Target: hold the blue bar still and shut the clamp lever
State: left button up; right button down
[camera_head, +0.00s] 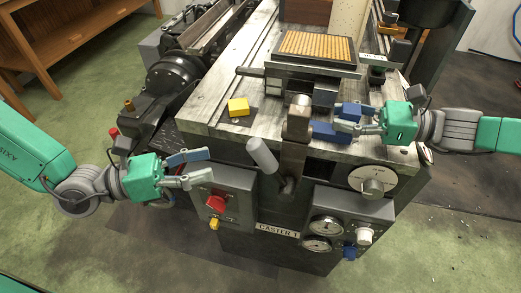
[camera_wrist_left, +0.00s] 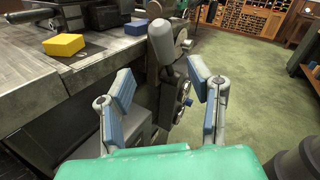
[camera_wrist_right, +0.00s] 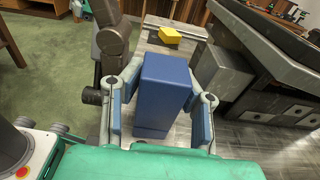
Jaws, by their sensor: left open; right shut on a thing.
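The blue bar (camera_head: 327,133) lies at the front of the machine bed, beside the upright metal clamp block (camera_head: 297,120). My right gripper (camera_head: 347,125) is shut on it; in the right wrist view the bar (camera_wrist_right: 165,88) stands between both fingers. The clamp lever has a grey cylindrical handle (camera_head: 263,156), tilted up and to the left in front of the bed. My left gripper (camera_head: 211,166) is open and empty, left of the handle and apart from it. In the left wrist view the handle (camera_wrist_left: 164,43) shows beyond the open fingers.
A yellow block (camera_head: 238,107) sits on the bed left of the clamp. A red-button control box (camera_head: 226,203) lies just below my left gripper. A gauge panel (camera_head: 340,222) and a round dial (camera_head: 373,181) are at the front right. A tray of type (camera_head: 317,45) stands behind.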

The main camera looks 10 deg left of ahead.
aim_at(260, 153)
pick_arm(q)
jog(key=x, duration=1.1)
jog(key=shift+d, duration=0.15)
grip_shut()
